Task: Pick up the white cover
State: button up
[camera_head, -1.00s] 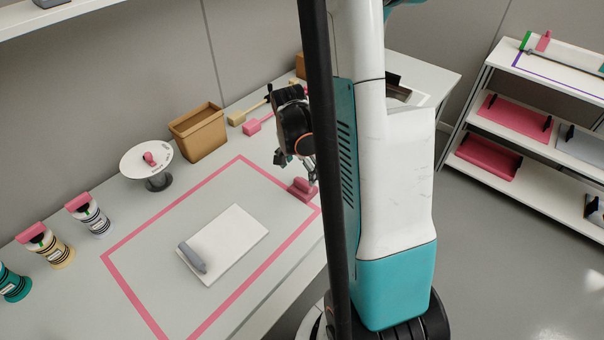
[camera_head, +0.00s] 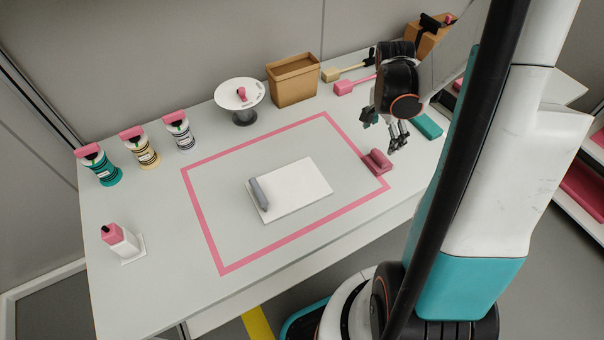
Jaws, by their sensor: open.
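A flat white panel (camera_head: 301,187) with a grey bar-shaped handle (camera_head: 259,193) along its left edge lies on the table inside a pink outlined rectangle; it looks like the white cover. My gripper (camera_head: 385,130) is open and empty, pointing down above the table to the upper right of the panel, well apart from it. A pink block (camera_head: 377,162) sits on the right side of the pink outline, just below my gripper in the picture. I cannot tell the height of the fingers above the table.
Several pink-topped bottles (camera_head: 139,147) stand at the left. A white round stand (camera_head: 240,95) and a brown bin (camera_head: 293,80) are at the back. Pink and cream brushes (camera_head: 355,86) lie behind my gripper. Table around the panel is clear.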

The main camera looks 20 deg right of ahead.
aim_at(284, 191)
jog(key=k+j+z, duration=0.25)
jog(key=k+j, duration=0.4)
jog(key=k+j+z, duration=0.2)
jog(key=k+j, duration=0.35)
jog(key=k, duration=0.15)
